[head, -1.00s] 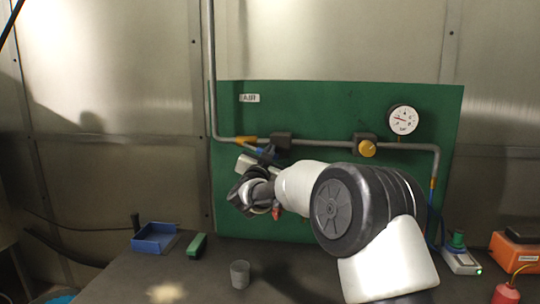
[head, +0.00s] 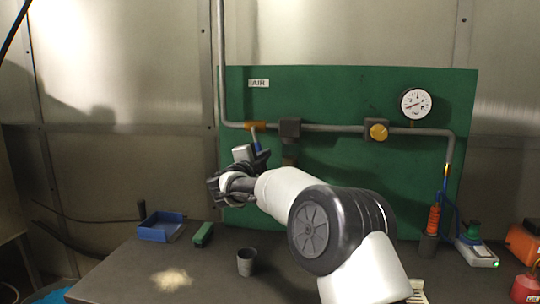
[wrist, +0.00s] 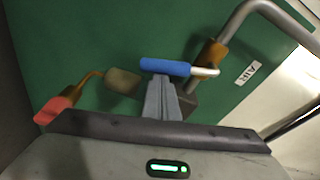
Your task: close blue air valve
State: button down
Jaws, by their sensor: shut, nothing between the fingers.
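The blue valve handle (head: 257,143) hangs below the brass valve body (head: 256,126) on the grey pipe, under the AIR label. It points nearly straight down, crosswise to the pipe. In the wrist view the blue handle (wrist: 165,67) joins a silver lever at the brass body (wrist: 211,51). My gripper (wrist: 160,80) is shut and empty, its fingertips at the side of the handle, seemingly touching it. In the head view my gripper (head: 262,158) is just below the handle, partly hiding the handle's lower end.
A dark block (head: 290,128), yellow knob (head: 378,132) and gauge (head: 415,103) sit along the pipe. A red-orange fitting (wrist: 54,108) is left in the wrist view. The bench holds a blue bin (head: 160,227), green block (head: 203,234) and grey cup (head: 246,262); its front left is mostly clear.

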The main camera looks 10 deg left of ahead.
jog(key=shift+a+f+m+g, duration=0.15)
jog(key=shift+a+f+m, duration=0.1)
jog(key=shift+a+m, duration=0.5)
jog(key=shift+a+f+m+g, duration=0.2)
jog(key=shift+a+m, duration=0.3)
jog(key=shift+m, duration=0.45)
